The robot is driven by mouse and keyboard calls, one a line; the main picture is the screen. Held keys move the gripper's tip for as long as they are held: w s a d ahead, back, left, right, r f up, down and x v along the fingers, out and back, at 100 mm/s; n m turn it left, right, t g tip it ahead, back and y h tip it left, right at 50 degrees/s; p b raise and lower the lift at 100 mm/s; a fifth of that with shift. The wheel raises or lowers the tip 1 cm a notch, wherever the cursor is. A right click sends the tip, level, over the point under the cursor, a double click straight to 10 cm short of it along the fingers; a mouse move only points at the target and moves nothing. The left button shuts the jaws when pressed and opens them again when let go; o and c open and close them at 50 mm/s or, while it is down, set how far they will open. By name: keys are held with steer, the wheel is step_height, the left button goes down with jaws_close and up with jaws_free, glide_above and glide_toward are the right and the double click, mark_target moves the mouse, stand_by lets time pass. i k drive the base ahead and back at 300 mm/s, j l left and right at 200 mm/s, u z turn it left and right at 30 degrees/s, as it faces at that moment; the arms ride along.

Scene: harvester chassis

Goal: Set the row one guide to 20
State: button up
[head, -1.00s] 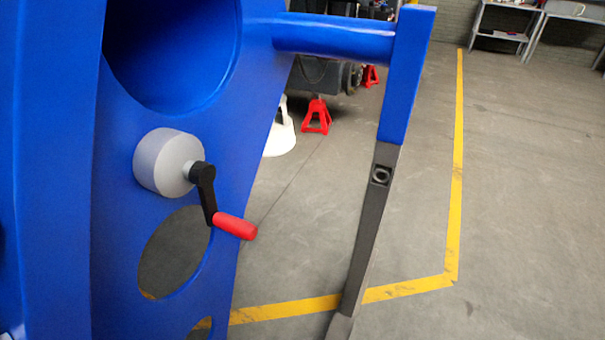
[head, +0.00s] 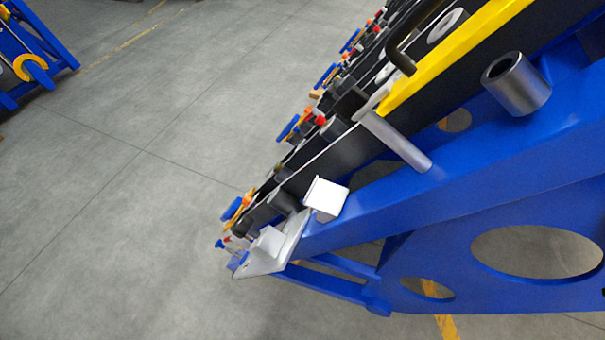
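The blue harvester chassis (head: 470,195) runs diagonally from the lower middle to the upper right of the head view. A row of mechanisms with black, orange, red and blue parts (head: 312,122) lies along its far side. I cannot tell which part is the row one guide, and I can read no number or scale. A grey rod (head: 397,141) and a white block (head: 325,198) sit on the near end of the chassis. My gripper is not in view.
A short metal tube (head: 517,84) stands on the chassis at right, beside a yellow bar (head: 455,50). A pale bracket (head: 274,252) juts out at the chassis's lower left end. Another blue frame (head: 32,55) stands far left. The grey floor (head: 130,180) between is clear.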

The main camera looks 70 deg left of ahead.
mark_target(219, 243)
steer(key=u, duration=1.85)
steer(key=k+j+u, duration=0.15)
steer(key=k, duration=0.25)
steer(key=k+j+u, duration=0.15)
steer(key=k, duration=0.2)
